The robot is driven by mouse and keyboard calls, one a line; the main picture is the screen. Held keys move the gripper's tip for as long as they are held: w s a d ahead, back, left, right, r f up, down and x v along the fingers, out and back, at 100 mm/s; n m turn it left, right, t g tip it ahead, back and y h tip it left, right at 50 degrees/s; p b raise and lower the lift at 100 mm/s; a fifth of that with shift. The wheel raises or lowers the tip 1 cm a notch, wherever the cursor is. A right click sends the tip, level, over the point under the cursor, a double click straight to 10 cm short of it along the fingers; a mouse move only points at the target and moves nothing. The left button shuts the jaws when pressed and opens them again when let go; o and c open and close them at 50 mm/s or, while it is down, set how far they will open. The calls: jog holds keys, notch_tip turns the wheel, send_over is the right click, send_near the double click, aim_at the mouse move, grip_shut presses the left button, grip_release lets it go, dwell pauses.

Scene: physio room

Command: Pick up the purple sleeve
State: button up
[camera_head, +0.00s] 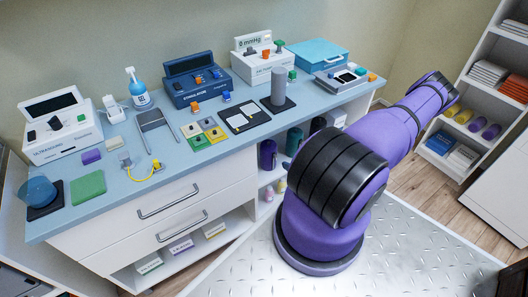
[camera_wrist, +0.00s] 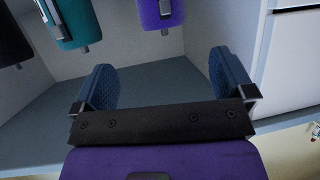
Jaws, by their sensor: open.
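A purple sleeve (camera_wrist: 161,14) with a pale metal-like strip on it shows at the top of the wrist view, cut off by the frame edge. What looks like the same sleeve is the dark purple upright piece (camera_head: 268,154) in the open bay of the counter in the head view. My gripper (camera_wrist: 163,75) is open and empty, with its two blue pads wide apart. The sleeve lies beyond the fingertips, apart from them, between their lines and nearer the right one. The head view does not show my gripper.
A teal sleeve (camera_wrist: 68,24) and a black one (camera_wrist: 12,40) are left of the purple one in the wrist view. A white drawer front (camera_wrist: 293,55) is close to the right pad. The counter top (camera_head: 220,165) holds several devices. Purple rolls (camera_head: 476,124) lie on the right shelf.

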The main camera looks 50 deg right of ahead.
send_near(270, 143)
jog(key=x, duration=0.5)
jog(key=shift+a+f, duration=0.15)
jog(key=shift+x, duration=2.8)
jog(key=c, duration=1.1)
jog(key=shift+r, duration=0.2)
